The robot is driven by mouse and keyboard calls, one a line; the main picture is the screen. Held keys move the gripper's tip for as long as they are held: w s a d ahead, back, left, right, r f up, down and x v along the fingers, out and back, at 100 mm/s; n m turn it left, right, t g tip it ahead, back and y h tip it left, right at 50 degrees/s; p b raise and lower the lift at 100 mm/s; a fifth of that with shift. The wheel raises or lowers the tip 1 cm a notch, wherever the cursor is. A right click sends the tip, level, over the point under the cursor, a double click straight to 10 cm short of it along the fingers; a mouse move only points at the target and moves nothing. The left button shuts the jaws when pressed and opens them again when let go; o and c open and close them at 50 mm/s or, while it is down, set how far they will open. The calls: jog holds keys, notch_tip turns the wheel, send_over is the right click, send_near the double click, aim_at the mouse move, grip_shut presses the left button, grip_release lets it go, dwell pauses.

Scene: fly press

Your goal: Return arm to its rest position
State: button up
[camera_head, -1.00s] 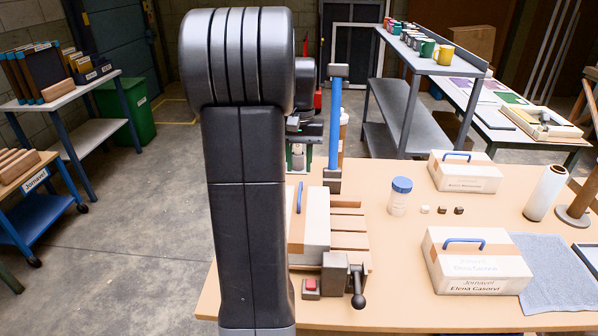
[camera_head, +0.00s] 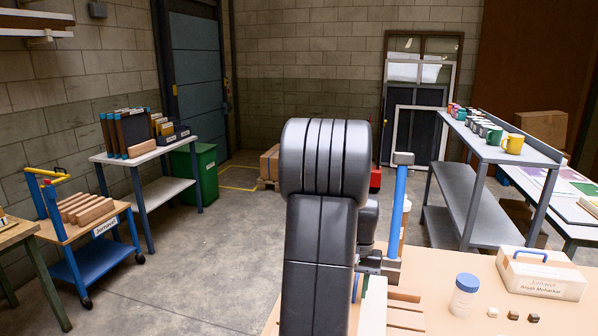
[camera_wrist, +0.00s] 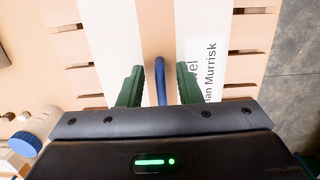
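My arm (camera_head: 318,240) stands upright in the head view and hides much of what lies behind it. In the wrist view my gripper (camera_wrist: 158,85) has two green fingers well apart. A blue handle (camera_wrist: 160,75) shows between them, with a gap on each side, so the gripper looks open and holds nothing. The handle belongs to a white box (camera_wrist: 106,35) with a tan stripe and a label ending "Murrisk". The box lies over a slatted wooden bed (camera_wrist: 66,45). In the head view only the box's white side (camera_head: 373,305) shows beside my arm.
A blue post (camera_head: 397,215) rises close behind my arm. On the table (camera_head: 455,265) to the right are a blue-capped jar (camera_head: 465,295), small blocks and another handled box (camera_head: 541,275). A grey shelf with mugs (camera_head: 490,150) stands behind. Floor (camera_head: 215,270) on the left is open.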

jog(key=shift+s+f, duration=0.1)
jog(key=shift+f, duration=0.8)
jog(key=shift+r, duration=1.6)
